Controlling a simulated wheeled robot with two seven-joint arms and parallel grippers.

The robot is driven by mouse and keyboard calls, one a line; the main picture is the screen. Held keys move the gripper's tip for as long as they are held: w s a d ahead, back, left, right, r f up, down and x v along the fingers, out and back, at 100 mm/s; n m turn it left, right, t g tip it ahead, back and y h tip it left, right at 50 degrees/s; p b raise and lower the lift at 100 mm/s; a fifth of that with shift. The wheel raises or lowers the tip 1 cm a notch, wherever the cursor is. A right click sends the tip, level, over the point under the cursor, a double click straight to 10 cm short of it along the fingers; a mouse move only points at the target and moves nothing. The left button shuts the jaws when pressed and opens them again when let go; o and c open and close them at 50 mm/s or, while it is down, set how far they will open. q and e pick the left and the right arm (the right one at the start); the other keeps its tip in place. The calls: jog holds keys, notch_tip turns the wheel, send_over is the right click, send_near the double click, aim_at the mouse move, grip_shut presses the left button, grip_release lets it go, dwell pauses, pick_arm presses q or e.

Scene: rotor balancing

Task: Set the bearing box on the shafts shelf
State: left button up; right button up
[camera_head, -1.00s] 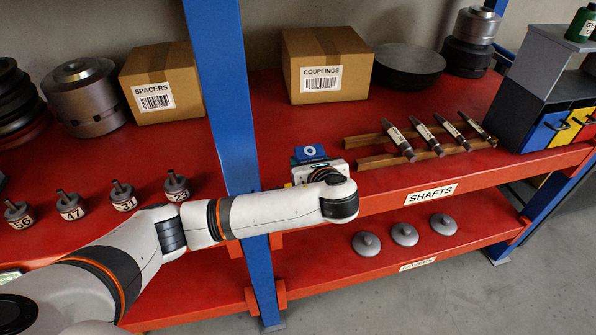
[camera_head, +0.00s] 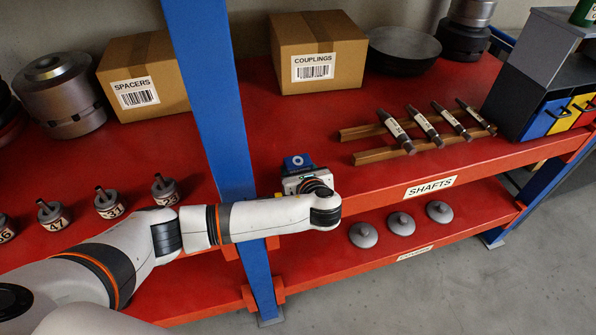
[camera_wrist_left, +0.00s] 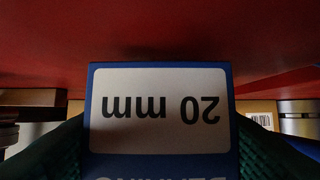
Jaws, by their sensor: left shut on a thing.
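The bearing box (camera_head: 298,161) is small and blue with a white label. It is in my left gripper (camera_head: 299,172), at the front of the red shafts shelf (camera_head: 375,182), right of the blue post. In the left wrist view the bearing box (camera_wrist_left: 160,110) fills the middle, its label reading "20 mm" upside down. The dark fingers of my left gripper (camera_wrist_left: 160,155) are shut on its two sides. My arm hides the shelf edge below the box, and I cannot tell whether the box touches the shelf. My right gripper is not in view.
Several shafts (camera_head: 428,127) lie on wooden rails (camera_head: 385,154) right of the box. A couplings carton (camera_head: 345,65) stands behind. The blue post (camera_head: 215,95) is close on the left. Covers (camera_head: 400,223) lie on the lower shelf. Red surface between carton and box is clear.

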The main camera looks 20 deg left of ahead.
pick_arm(q)
jog(key=shift+f, duration=0.35)
jog(key=o, duration=1)
jog(key=shift+f, duration=0.1)
jog(key=shift+o, duration=0.2)
jog(key=shift+s+d+r, duration=0.1)
jog(key=shift+r, duration=0.1)
jog(key=v, duration=1.1)
jog(key=shift+s+d, duration=0.25)
jog(key=shift+s, duration=0.05)
